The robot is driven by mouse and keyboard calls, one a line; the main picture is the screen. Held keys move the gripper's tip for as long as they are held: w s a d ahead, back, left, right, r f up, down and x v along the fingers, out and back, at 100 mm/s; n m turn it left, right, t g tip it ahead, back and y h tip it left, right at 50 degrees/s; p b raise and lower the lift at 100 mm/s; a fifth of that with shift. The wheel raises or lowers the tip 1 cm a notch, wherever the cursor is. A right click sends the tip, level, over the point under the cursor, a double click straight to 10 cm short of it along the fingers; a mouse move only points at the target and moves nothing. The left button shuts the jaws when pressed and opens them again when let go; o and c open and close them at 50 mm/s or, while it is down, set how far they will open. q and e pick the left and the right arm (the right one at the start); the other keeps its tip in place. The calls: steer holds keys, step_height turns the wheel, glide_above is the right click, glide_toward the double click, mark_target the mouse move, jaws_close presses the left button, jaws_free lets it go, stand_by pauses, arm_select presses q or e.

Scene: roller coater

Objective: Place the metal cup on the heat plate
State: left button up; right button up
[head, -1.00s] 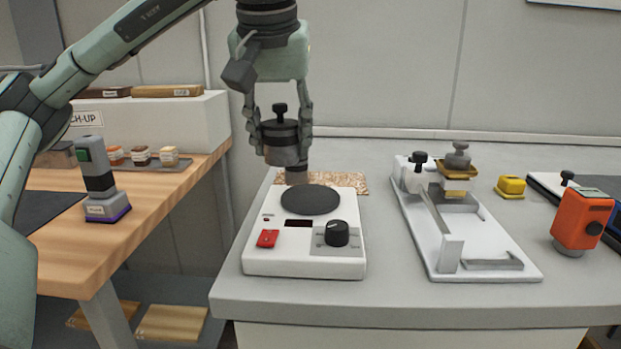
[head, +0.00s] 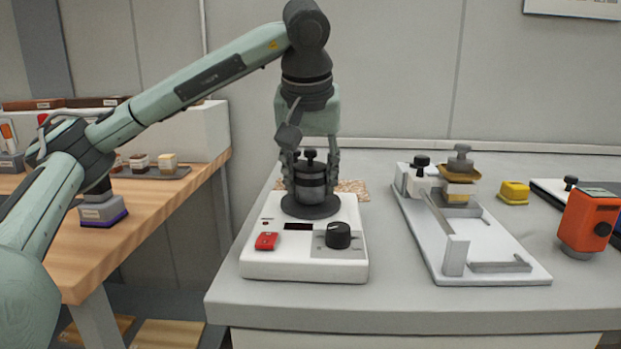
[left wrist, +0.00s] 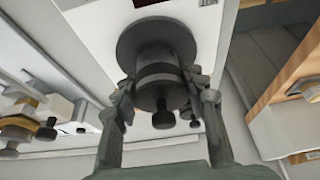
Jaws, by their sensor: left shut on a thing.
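The metal cup (head: 309,189), a grey cylinder with a dark lid and black knob, is upright at the dark round plate (head: 310,210) of the white heat plate unit (head: 305,262). My left gripper (head: 310,176) points down and is shut on the cup, one finger on each side. The left wrist view shows the cup (left wrist: 158,66) between the fingers of the gripper (left wrist: 160,98), with the dark disc (left wrist: 130,40) just beyond it. The cup looks down on the disc, but I cannot tell a tiny gap from contact. My right gripper is not in view.
A white rail fixture (head: 455,235) stands to the right on the grey bench (head: 400,310). A yellow block (head: 514,192) and an orange device (head: 585,222) are farther right. A speckled mat (head: 352,188) lies behind the heat plate. A wooden table (head: 150,225) is at the left.

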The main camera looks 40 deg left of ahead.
mark_target(311, 165)
arm_select(q)
steer(key=shift+f, duration=0.15)
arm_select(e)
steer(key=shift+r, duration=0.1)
arm_select(q)
steer(key=o, duration=1.3)
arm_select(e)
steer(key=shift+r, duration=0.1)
arm_select(q)
steer(key=shift+r, duration=0.2)
steer(key=p+v, duration=0.2)
steer(key=v, duration=0.4)
steer(key=shift+r, duration=0.45)
steer(key=shift+p+v, duration=0.85)
steer(key=shift+v, duration=1.7)
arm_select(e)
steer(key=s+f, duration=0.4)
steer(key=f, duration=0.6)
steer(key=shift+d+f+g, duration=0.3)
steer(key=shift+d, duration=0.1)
